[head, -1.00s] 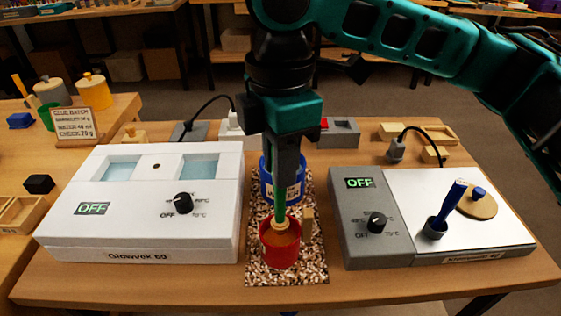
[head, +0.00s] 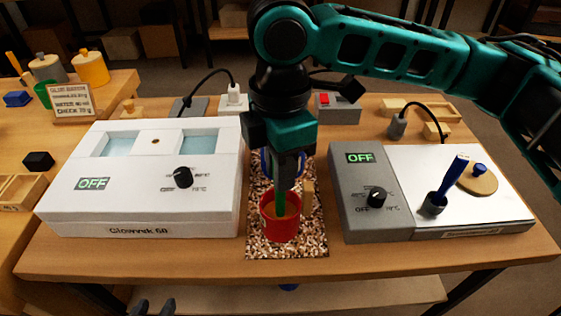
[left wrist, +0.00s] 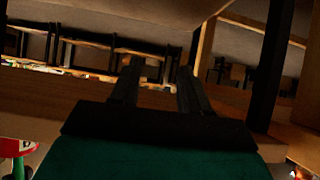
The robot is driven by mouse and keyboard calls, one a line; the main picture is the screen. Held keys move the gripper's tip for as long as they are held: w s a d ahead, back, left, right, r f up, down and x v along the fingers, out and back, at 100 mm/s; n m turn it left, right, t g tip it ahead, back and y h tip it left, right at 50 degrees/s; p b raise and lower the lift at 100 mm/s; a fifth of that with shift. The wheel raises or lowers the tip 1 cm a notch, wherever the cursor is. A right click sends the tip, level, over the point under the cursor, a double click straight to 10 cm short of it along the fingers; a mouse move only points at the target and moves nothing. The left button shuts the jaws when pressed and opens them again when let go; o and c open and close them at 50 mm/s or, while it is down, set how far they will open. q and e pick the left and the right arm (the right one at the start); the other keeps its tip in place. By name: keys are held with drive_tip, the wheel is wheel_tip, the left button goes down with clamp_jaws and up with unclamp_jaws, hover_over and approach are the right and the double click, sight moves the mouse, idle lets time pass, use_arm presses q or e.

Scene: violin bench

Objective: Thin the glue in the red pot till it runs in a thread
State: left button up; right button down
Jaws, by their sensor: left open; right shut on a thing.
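The red pot (head: 282,230) stands on the speckled mat (head: 257,246) between the two heaters, with brownish glue inside. My right gripper (head: 287,178) is directly above it, shut on a green-handled tool (head: 280,203) that points down into the pot. The tool's lower end is hidden in the pot. A blue pot (head: 266,166) behind is mostly covered by the gripper. My left gripper (head: 155,307) is at the bottom edge, in front of the table; its fingers show apart and empty in the left wrist view (left wrist: 157,85).
A white two-well heater (head: 140,215) reading OFF stands left. A grey hotplate unit (head: 375,220) reading OFF stands right, with a blue-handled tool in a holder (head: 433,205) on its plate. A recipe card (head: 72,103) and several pots are at far left.

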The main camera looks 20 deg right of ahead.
idle(0.5)
wheel_tip(320, 180, up, 3)
drive_tip(key=p, duration=0.4)
drive_tip(key=shift+r, duration=0.1)
drive_tip(key=shift+r+p, duration=0.4)
drive_tip(key=shift+p, duration=0.15)
wheel_tip(320, 180, up, 2)
drive_tip(key=p, duration=0.3)
drive_tip(key=shift+r, duration=0.1)
drive_tip(key=shift+r+p, duration=0.3)
drive_tip(key=shift+p, duration=0.1)
wheel_tip(320, 180, up, 4)
drive_tip(key=p, duration=0.3)
drive_tip(key=shift+f+p, duration=0.2)
drive_tip(key=shift+p, duration=0.1)
use_arm(q)
wheel_tip(320, 180, up, 9)
drive_tip(key=a, duration=0.2)
drive_tip(key=shift+s+a+y, duration=0.2)
drive_tip(key=shift+s+y, duration=0.1)
drive_tip(key=shift+s, duration=0.15)
use_arm(e)
wheel_tip(320, 180, up, 2)
drive_tip(key=shift+r, duration=0.2)
use_arm(q)
drive_tip(key=shift+s+f, duration=0.25)
drive_tip(key=shift+s, duration=0.05)
